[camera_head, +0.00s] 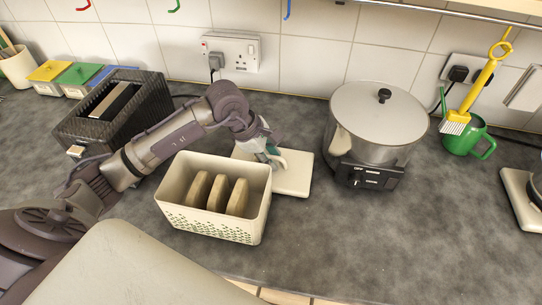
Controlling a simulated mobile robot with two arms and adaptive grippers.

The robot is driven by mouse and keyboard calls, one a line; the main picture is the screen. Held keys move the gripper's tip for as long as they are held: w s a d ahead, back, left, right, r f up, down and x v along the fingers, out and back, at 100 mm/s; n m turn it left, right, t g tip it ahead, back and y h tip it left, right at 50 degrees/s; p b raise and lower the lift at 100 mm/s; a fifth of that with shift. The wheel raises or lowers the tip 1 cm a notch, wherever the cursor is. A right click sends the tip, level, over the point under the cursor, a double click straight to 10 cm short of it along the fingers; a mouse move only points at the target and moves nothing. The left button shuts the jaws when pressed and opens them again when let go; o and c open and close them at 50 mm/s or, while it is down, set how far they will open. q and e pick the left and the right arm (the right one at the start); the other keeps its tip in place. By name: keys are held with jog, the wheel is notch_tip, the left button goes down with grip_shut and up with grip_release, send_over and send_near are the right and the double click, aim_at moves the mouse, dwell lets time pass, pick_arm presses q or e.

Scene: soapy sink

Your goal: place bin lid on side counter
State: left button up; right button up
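The bin lid (297,178) is a flat cream slab. It lies on the grey counter (345,235) just behind and to the right of the bin, and the bin hides part of its front left. The cream bin (212,222) is open at the top and holds several upright bread slices. My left gripper (272,156) reaches over the bin from the left and points down at the lid's middle, at or touching it. Its fingers are small and partly hidden, so I cannot tell if they grip the lid. My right gripper is not in view.
A dark toaster (113,106) stands at the left near small coloured-lid tubs (76,75). A lidded pot (376,122) on a cooker base stands right of the lid. A green mug (462,138) is at the right. The counter's front right is clear.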

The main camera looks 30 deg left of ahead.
pick_arm(q)
jog(key=shift+r, duration=0.15)
jog(key=shift+a+r, duration=0.1)
jog(key=shift+r, duration=0.05)
jog(key=b+v, duration=0.1)
jog(key=v, duration=1)
jog(key=shift+s+r+b, duration=0.15)
jog(key=shift+r+b, duration=0.15)
jog(key=shift+b, duration=0.1)
jog(key=shift+a, duration=0.1)
